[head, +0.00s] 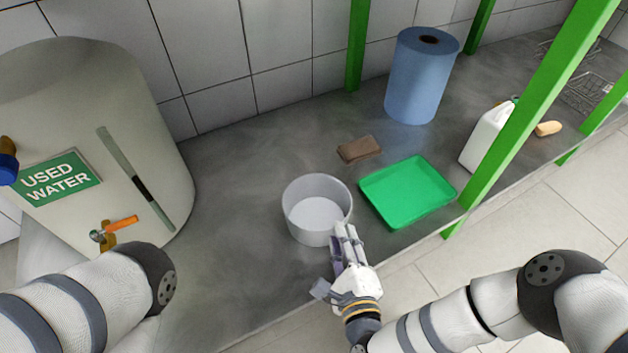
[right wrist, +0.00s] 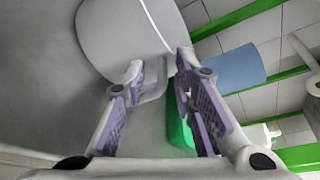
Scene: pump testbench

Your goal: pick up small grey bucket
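The small grey bucket (head: 316,213) stands upright on the grey bench, left of the green tray, and looks empty inside. My right gripper (head: 343,236) is at the bucket's front right edge in the head view. In the right wrist view the gripper (right wrist: 158,88) is open, its two purple-padded fingers apart. The bucket (right wrist: 120,35) lies just beyond the fingertips there, with a light grey handle-like part (right wrist: 155,85) reaching between the fingers. Whether a finger touches it I cannot tell. My left arm shows at lower left, but its gripper is out of view.
A green tray (head: 408,192) lies right of the bucket, with a brown sponge-like block (head: 359,149) behind it. A blue paper roll (head: 420,80), a white bottle (head: 486,138) and green posts (head: 530,110) stand farther right. The used water tank (head: 95,120) is at left.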

